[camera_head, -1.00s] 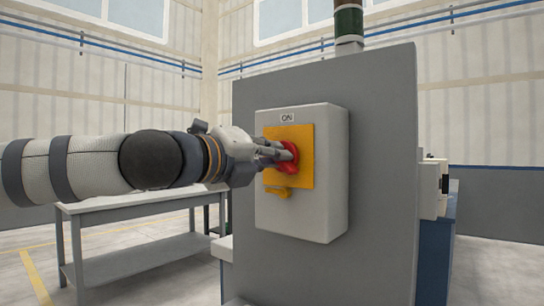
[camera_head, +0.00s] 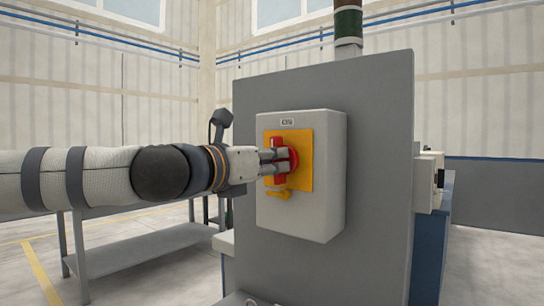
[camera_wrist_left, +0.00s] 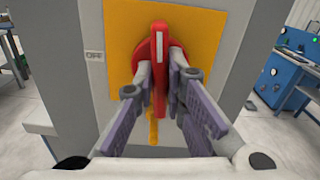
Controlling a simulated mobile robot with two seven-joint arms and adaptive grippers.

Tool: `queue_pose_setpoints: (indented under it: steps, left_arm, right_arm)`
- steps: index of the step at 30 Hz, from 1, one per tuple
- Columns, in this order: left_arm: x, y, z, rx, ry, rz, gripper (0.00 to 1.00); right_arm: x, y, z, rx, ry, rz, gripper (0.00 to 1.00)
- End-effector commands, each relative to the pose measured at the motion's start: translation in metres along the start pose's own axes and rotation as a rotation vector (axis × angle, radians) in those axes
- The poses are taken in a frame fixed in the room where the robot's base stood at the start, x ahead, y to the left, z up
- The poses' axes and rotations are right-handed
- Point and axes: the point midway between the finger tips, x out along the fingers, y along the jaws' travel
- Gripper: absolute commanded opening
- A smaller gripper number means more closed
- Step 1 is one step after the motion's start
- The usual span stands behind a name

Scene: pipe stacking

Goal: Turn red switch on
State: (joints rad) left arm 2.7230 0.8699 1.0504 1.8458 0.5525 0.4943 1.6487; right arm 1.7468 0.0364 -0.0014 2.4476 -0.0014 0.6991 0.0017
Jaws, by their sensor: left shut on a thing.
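The red switch (camera_head: 278,174) is a rotary handle on a yellow plate (camera_head: 304,172), on the front of a light grey box (camera_head: 300,218). A small label (camera_head: 288,121) is above the plate; its text is blurred now. In the left wrist view the red handle (camera_wrist_left: 159,50) stands upright, its white mark at the top end, and an OFF label (camera_wrist_left: 95,56) is left of the plate. My left gripper (camera_head: 285,159) is shut on the handle, one finger on each side. My right gripper is not in view.
The box is mounted on a tall grey panel (camera_head: 380,150). A grey workbench (camera_head: 150,250) stands behind my left arm. Blue equipment (camera_wrist_left: 285,80) is at the right in the wrist view. A yellow tab (camera_head: 277,194) sits below the handle.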

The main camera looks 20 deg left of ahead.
Motion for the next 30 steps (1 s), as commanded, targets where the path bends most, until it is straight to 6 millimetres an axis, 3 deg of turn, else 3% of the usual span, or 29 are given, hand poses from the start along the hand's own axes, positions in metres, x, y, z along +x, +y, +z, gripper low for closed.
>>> queue_pose_setpoints:
  steps: [9,25,26,27,30]
  left_arm:
    - [-0.0003,-0.0004,0.0009,0.109,-0.001,0.000,0.00]
    - [0.0002,0.0000,-0.0003,0.132,0.000,0.000,0.00]
    - [0.0002,0.0000,-0.0002,0.132,0.000,0.000,0.14]
    - [0.0002,0.0000,-0.0002,0.132,0.000,0.000,0.20]
    - [0.0001,0.0000,-0.0002,0.131,0.000,0.000,0.20]
  right_arm:
    - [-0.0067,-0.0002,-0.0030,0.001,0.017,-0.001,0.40]
    - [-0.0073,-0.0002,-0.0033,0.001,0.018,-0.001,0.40]
    - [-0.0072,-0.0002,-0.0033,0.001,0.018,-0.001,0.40]
    - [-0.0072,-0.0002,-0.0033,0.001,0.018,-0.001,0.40]
    - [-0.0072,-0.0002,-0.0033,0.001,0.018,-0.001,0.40]
